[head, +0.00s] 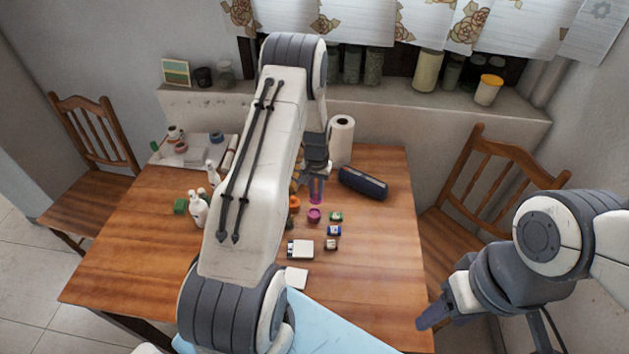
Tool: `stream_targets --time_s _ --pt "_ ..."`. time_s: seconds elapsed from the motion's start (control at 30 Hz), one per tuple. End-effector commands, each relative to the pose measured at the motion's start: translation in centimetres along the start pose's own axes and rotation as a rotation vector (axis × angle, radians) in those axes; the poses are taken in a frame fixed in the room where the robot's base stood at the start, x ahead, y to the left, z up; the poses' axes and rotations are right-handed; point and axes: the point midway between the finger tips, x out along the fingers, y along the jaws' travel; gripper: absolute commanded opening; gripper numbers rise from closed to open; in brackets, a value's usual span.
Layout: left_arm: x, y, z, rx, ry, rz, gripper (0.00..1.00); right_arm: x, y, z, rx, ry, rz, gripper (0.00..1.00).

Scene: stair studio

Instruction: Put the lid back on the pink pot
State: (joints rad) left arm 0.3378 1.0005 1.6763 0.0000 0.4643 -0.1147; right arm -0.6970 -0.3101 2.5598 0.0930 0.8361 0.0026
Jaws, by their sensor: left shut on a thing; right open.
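The pink pot (314,216) stands on the wooden table, right of the middle of my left arm, and its top looks dark and open. My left gripper (317,184) points down just behind and above the pot. It is shut on a small magenta thing (316,199), which looks like the lid; the fingers partly hide it. In the picture a small gap shows between this thing and the pot, but I cannot tell its height. My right gripper (434,316) is open and empty at the table's right front edge.
White bottles (198,209) stand left. The table's right front is clear.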

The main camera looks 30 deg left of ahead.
Motion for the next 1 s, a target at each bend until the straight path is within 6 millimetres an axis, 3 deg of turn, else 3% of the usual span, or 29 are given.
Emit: stream_targets --time_s 0.27,0.8,1.0 --pt "0.9 -0.8 -0.1 -0.005 -0.001 0.0 0.0 0.5 0.0 0.0 0.0 0.0 0.0 0.57" --pt "5.7 -0.7 -0.1 -0.005 0.001 0.0 0.0 3.9 0.3 0.2 -0.002 0.0 0.0 0.57" --pt "6.4 -0.7 -0.1 -0.005 0.001 0.0 0.0 4.3 0.3 0.2 -0.002 0.0 0.0 0.57"
